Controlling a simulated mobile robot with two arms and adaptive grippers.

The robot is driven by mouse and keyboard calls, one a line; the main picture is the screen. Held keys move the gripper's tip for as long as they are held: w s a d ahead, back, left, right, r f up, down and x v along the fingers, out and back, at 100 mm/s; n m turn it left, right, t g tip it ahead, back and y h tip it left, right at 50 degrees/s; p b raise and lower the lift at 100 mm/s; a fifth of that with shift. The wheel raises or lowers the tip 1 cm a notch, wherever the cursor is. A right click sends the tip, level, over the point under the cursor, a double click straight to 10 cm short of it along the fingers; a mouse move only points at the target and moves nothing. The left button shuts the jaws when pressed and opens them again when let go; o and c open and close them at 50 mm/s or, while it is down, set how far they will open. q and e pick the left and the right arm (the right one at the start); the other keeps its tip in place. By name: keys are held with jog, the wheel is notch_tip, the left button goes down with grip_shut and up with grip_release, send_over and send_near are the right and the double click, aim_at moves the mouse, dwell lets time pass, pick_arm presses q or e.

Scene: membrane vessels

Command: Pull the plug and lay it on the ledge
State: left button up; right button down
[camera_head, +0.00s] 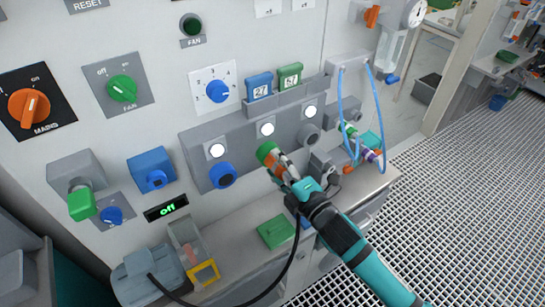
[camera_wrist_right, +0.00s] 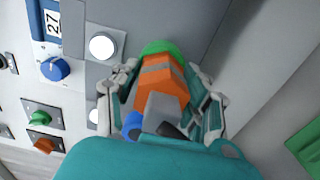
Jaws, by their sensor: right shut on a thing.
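My right gripper (camera_head: 280,168) is shut on an orange plug (camera_head: 274,162) with a green front ring and a grey back part. It also shows between the fingers in the right wrist view (camera_wrist_right: 165,85). The green end faces the row of sockets on the grey panel; whether it sits in a socket or is just clear of it cannot be told, as the plug hides the spot. The ledge (camera_head: 228,247) runs along the foot of the panel, below the gripper. My left gripper is not in view.
A green block (camera_head: 276,232) and a grey holder with a yellow frame (camera_head: 204,273) take up part of the ledge. A black cable (camera_head: 283,268) hangs in a loop below my right gripper. A blue socket (camera_head: 222,175) and blue hoses (camera_head: 348,110) flank the plug.

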aim_at(292, 180)
jog(key=shift+s+f, duration=0.1)
jog(key=shift+f, duration=0.1)
jog(key=shift+s+d, duration=0.15)
jog(key=shift+d, duration=0.05)
jog(key=shift+r+p+v, duration=0.2)
jog(key=shift+p+v, duration=0.1)
jog(key=shift+v, duration=0.6)
jog(key=shift+s, duration=0.1)
jog(key=shift+s+d, duration=0.1)
jog(key=shift+d, duration=0.05)
jog(key=v, duration=0.3)
jog(key=shift+p, duration=0.4)
